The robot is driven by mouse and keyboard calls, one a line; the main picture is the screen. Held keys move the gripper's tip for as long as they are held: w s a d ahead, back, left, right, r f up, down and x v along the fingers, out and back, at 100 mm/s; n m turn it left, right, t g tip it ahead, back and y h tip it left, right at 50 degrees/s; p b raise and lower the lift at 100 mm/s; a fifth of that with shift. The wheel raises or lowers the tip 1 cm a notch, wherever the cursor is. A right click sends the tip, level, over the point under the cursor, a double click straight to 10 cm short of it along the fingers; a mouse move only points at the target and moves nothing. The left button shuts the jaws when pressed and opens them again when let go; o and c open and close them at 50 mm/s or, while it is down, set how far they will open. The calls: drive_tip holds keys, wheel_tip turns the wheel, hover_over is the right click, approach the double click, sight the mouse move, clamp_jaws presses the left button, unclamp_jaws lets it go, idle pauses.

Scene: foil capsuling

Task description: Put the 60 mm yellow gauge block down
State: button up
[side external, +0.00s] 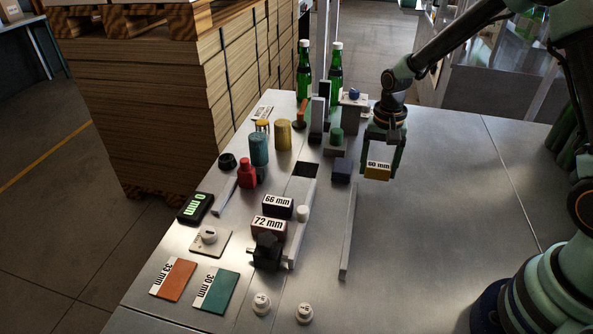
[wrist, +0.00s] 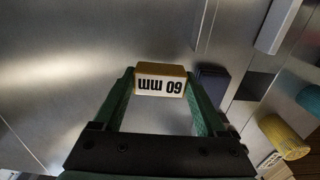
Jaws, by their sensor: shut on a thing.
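The 60 mm yellow gauge block (side external: 377,171) has a white label reading "60 mm". My gripper (side external: 382,168) is shut on it, with a green finger at each side. In the wrist view the block (wrist: 161,80) sits between the fingertips of my gripper (wrist: 160,88), its label upside down. The block is over bare metal table at the right of the work area. Whether its underside touches the table I cannot tell.
A dark blue block (side external: 341,170) stands just left of the held block. A long grey bar (side external: 348,232) lies nearer the camera. Blocks marked 66 mm (side external: 278,207) and 72 mm (side external: 268,225) are further left. The table (side external: 440,220) is clear on the right.

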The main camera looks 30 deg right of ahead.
sight(376, 177)
drive_tip(key=shift+f, duration=1.7)
drive_tip(key=shift+f, duration=0.15)
drive_tip(key=o, duration=1.4)
wheel_tip(376, 177, up, 12)
drive_tip(key=shift+r, duration=0.15)
drive_tip(key=s+a+r+n+t, duration=0.3)
drive_tip(key=s+r+n+t, duration=0.2)
drive_tip(key=s+r+n, duration=0.3)
drive_tip(key=s+r, duration=0.4)
drive_tip(key=shift+s+a+r+n, duration=0.2)
drive_tip(key=shift+s+r+n, duration=0.05)
drive_tip(key=shift+s+n, duration=0.05)
drive_tip(key=shift+s+t, duration=0.3)
drive_tip(key=c, duration=0.4)
